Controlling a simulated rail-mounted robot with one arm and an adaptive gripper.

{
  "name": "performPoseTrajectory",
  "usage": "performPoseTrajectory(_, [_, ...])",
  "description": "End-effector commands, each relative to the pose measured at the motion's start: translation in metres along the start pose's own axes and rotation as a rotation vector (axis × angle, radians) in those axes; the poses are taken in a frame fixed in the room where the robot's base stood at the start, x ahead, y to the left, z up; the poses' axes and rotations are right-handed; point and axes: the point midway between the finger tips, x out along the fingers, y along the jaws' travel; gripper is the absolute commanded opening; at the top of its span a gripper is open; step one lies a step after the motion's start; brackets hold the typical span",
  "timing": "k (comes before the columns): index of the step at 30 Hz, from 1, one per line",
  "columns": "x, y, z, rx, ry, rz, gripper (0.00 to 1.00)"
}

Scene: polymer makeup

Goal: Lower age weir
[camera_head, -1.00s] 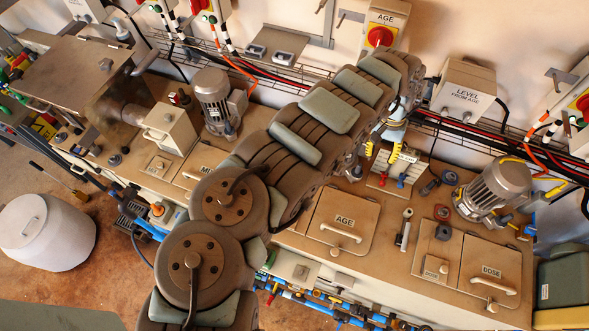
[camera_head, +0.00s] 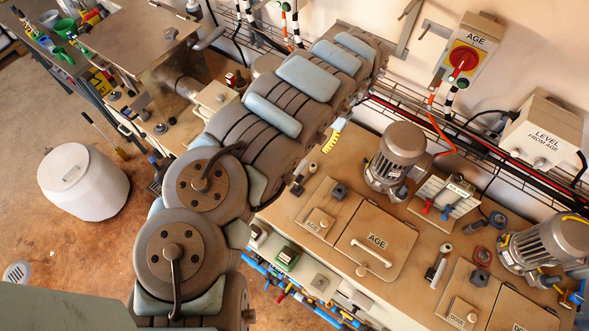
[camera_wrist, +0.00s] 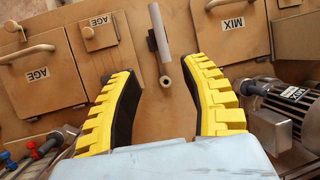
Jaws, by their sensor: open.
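No part in view carries a readable weir label. In the wrist view, a grey upright handle (camera_wrist: 159,30) on a dark bracket stands between the AGE and MIX hatches, with a small round post (camera_wrist: 165,82) beside it. My gripper (camera_wrist: 160,68) is open and empty, its yellow fingers on either side of that post in the picture; I see no contact. In the head view, one yellow finger (camera_head: 337,135) shows past my arm, which hides the rest. A similar pale handle (camera_head: 438,262) stands right of the AGE hatch (camera_head: 377,240).
The AGE motor (camera_head: 397,158) stands right of my gripper; another motor (camera_wrist: 295,93) is at right in the wrist view. A small rack (camera_head: 443,196) with coloured clips, a wall cable tray and the AGE switch box (camera_head: 468,58) lie farther right.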

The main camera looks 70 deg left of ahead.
Motion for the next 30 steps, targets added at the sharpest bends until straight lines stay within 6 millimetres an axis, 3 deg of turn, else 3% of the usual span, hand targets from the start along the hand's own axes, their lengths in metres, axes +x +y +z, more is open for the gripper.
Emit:
performPoseTrajectory(9, [0.045,0.0,0.002,-0.001,-0.006,0.003,0.45])
performPoseTrajectory(30, [0.125,0.001,0.001,-0.003,-0.003,0.004,0.45])
